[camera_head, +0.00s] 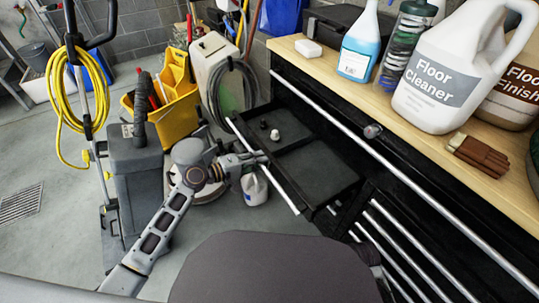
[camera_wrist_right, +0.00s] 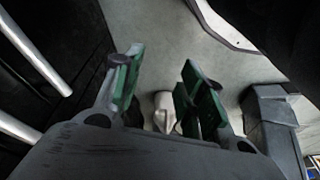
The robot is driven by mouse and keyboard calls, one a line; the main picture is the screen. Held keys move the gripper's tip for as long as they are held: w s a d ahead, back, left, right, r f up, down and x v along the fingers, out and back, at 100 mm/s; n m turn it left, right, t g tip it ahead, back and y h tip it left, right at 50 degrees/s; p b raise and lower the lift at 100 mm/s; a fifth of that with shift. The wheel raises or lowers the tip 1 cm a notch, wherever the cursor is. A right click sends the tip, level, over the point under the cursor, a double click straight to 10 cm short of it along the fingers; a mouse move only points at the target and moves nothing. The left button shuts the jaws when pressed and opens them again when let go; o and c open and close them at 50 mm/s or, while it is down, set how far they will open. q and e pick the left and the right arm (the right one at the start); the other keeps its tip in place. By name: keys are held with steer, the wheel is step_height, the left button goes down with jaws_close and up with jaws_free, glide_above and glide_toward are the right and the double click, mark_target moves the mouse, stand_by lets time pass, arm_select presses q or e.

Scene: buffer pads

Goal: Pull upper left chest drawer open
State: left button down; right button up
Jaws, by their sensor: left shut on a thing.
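The black tool chest (camera_head: 330,115) stands at the right in the head view, under a wooden top. Its upper left drawer (camera_head: 315,168) is pulled out, with its dark inside and a few small items (camera_head: 270,130) showing. My left gripper (camera_head: 262,158) is at the middle of the silver handle bar (camera_head: 283,193) on the drawer front and is shut on it. The fingertips are small and partly hidden there. My right gripper (camera_wrist_right: 158,90) shows in the right wrist view with its two green-padded fingers apart and nothing held between them.
A yellow mop bucket (camera_head: 165,120) and a grey floor machine (camera_head: 135,165) are at the left. A white jug (camera_head: 254,190) sits below the drawer.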

arm_select(q)
steer(key=v, duration=0.3)
steer(key=f+v, duration=0.1)
steer(key=v, duration=0.1)
steer(key=shift+s+a, duration=0.2)
steer(key=shift+a, duration=0.1)
arm_select(e)
steer(key=shift+r, duration=0.45)
arm_select(q)
steer(key=c, duration=1.7)
jaws_free()
arm_select(e)
steer(key=shift+f, duration=0.1)
arm_select(q)
steer(key=v, duration=1.2)
steer(key=shift+s, duration=0.1)
